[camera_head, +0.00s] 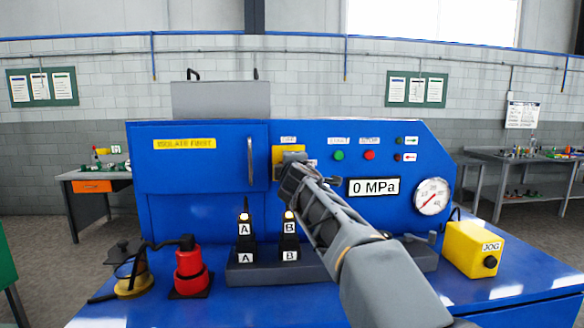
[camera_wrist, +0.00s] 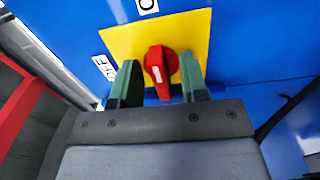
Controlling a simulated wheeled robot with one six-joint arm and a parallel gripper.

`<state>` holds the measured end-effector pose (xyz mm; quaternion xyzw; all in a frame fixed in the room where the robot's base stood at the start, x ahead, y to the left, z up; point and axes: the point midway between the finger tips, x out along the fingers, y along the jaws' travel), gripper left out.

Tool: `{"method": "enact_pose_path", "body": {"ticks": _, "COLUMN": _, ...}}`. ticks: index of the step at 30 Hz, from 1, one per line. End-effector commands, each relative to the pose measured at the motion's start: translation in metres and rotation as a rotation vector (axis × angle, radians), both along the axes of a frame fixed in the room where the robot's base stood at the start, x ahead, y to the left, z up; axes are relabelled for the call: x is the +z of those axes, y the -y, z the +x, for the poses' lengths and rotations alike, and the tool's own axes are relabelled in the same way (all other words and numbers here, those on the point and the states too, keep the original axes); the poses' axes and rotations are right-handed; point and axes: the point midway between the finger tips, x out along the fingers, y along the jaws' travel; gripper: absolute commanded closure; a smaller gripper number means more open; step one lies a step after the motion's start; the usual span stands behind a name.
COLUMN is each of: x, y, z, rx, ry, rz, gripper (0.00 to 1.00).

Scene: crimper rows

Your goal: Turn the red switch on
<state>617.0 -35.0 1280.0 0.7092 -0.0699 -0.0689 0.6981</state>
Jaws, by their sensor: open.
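The red switch (camera_wrist: 160,68) is a rotary knob with a white pointer mark, on a yellow plate (camera_wrist: 122,42) on the blue machine panel. In the wrist view my gripper (camera_wrist: 160,80) has its two green fingers apart, one on each side of the knob, with gaps visible. The pointer mark looks nearly upright in that view. An OFF label, partly hidden, is left of the plate, and another label is above it, cut off. In the head view my gripper (camera_head: 292,162) is in front of the yellow plate (camera_head: 281,170) and hides the knob.
The blue machine (camera_head: 200,200) has a door handle (camera_head: 250,160) just left of the plate. Green (camera_head: 339,155) and red (camera_head: 369,155) buttons, a 0 MPa display (camera_head: 374,187) and a gauge (camera_head: 432,196) are to the right. Posts marked A (camera_head: 244,240) and B (camera_head: 289,240) stand below.

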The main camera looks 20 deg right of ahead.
Motion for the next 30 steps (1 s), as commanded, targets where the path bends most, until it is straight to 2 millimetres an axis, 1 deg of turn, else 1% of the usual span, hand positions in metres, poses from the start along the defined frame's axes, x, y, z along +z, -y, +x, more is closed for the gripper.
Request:
{"method": "enact_pose_path", "body": {"ticks": 4, "x": 0.0, "y": -0.001, "z": -0.005, "rx": 0.001, "ry": 0.0, "rz": 0.0, "gripper": 0.6}}
{"method": "enact_pose_path", "body": {"ticks": 7, "x": -0.001, "y": -0.004, "z": -0.018, "rx": 0.001, "ry": 0.002, "rz": 0.0, "gripper": 0.6}}
{"method": "enact_pose_path", "body": {"ticks": 15, "x": 0.0, "y": -0.015, "z": -0.072, "rx": 0.002, "ry": 0.003, "rz": 0.0, "gripper": 0.6}}
{"method": "enact_pose_path", "body": {"ticks": 21, "x": 0.0, "y": -0.021, "z": -0.107, "rx": 0.002, "ry": 0.002, "rz": 0.0, "gripper": 0.6}}
{"method": "enact_pose_path", "body": {"ticks": 27, "x": 0.0, "y": -0.025, "z": -0.128, "rx": 0.001, "ry": 0.002, "rz": 0.001, "gripper": 0.6}}
{"method": "enact_pose_path", "body": {"ticks": 30, "x": 0.0, "y": -0.026, "z": -0.133, "rx": 0.001, "ry": 0.0, "rz": 0.0, "gripper": 0.6}}
